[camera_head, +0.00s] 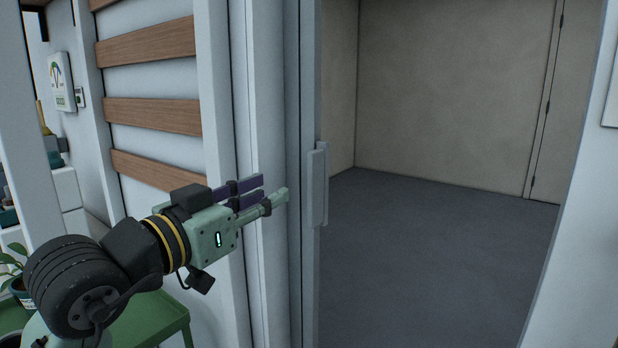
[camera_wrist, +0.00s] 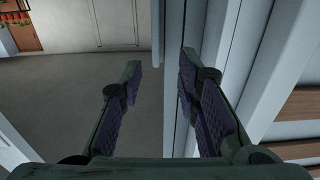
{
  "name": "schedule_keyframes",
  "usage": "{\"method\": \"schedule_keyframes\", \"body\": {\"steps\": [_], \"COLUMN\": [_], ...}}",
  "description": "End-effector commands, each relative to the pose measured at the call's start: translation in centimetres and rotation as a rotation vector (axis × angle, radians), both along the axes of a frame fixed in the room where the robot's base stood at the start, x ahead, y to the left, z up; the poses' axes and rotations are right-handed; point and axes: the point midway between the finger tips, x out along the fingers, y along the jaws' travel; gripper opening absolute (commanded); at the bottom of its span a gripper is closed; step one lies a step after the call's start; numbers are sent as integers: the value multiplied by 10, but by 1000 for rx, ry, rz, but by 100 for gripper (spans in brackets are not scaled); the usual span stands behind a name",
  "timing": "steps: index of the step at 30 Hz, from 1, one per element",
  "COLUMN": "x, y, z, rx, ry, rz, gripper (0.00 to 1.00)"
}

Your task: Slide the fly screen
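The fly screen shows as a narrow pale grey upright (camera_head: 309,80) at the left side of the doorway. A flat vertical handle (camera_head: 318,185) sits on its edge. Whether mesh spans the opening I cannot tell. My gripper (camera_head: 275,192) is at handle height, just left of the handle in the head view, pointing toward it. In the wrist view my gripper (camera_wrist: 160,75) is open, its two purple-padded fingers apart with nothing between the pads. The grey upright (camera_wrist: 172,90) runs past the right finger, and the handle (camera_wrist: 158,35) seems to lie just beyond the fingertips. I see no clear contact.
The doorway opens on a clear grey floor (camera_head: 430,260) and a beige wall (camera_head: 450,90). Left of the frame is a white wall with wooden slats (camera_head: 150,117). A green table (camera_head: 160,315) and a potted plant (camera_head: 17,275) stand low at the left.

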Motion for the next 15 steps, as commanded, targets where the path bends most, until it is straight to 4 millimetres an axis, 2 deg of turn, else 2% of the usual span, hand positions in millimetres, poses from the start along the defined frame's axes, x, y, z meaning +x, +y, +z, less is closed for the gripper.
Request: {"method": "schedule_keyframes", "body": {"steps": [5,15], "x": [6,55], "y": [-11,-47], "z": [-8,-6], "rx": [13,13], "ry": [41,36], "rz": [-24,-25], "gripper": [30,30]}}
